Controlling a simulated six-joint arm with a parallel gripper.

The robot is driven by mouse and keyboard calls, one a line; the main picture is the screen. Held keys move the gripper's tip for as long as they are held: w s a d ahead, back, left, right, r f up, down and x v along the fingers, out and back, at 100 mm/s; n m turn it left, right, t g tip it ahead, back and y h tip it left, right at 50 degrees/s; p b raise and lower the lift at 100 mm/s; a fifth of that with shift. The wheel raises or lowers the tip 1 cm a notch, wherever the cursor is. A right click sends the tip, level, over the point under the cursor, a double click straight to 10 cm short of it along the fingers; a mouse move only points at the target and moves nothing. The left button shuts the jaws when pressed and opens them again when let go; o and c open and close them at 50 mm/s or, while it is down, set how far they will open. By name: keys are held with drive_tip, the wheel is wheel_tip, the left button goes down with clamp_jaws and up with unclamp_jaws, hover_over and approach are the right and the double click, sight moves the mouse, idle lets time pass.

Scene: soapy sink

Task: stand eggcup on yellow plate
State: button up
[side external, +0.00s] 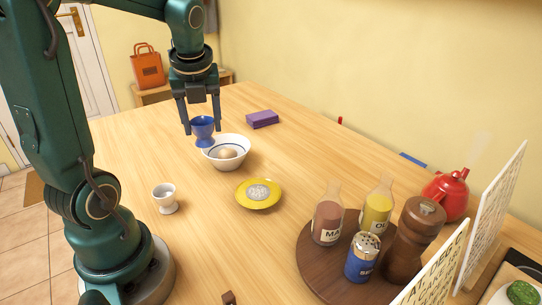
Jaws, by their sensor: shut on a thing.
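My gripper (202,122) is shut on a blue eggcup (203,130), holding it upright between its two fingers. The eggcup is just behind and left of a white bowl (237,158), overlapping its rim in the picture; I cannot tell the gap. The yellow plate (243,202) lies on the table in front and to the right of the bowl, with a pale, round, patterned patch at its middle. A second, white eggcup (165,199) stands on the table to the left of the plate.
The bowl holds a brownish, egg-like thing (228,154). A purple block (262,119) lies behind it. A round wooden tray (309,262) with bottles, a blue shaker and a brown mill stands front right. A red teapot (446,194) is beyond. The table around the plate is clear.

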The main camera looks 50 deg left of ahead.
drive_tip(key=w+d+f, duration=0.2)
drive_tip(key=d, duration=0.1)
drive_tip(key=w+d+f, duration=0.4)
drive_tip(key=w+d, duration=0.1)
drive_tip(key=shift+d+f, duration=0.3)
drive_tip(key=shift+f, duration=2.1)
drive_tip(key=shift+f, duration=0.15)
drive_tip(key=o, duration=1.4)
drive_tip(key=w+v, duration=0.1)
drive_tip(key=v, duration=1)
drive_tip(key=s+d+n+t+h, duration=0.1)
drive_tip(key=s+d+n+t, duration=0.1)
drive_tip(key=s+n, duration=0.4)
drive_tip(key=s+d+r+n+t+h, duration=0.1)
drive_tip(key=s+n, duration=0.6)
drive_tip(key=n, duration=0.9)
drive_tip(key=d+t+h, duration=0.1)
drive_tip(key=d, duration=0.1)
drive_tip(key=shift+d+n, duration=0.3)
drive_tip(key=shift+d, duration=0.1)
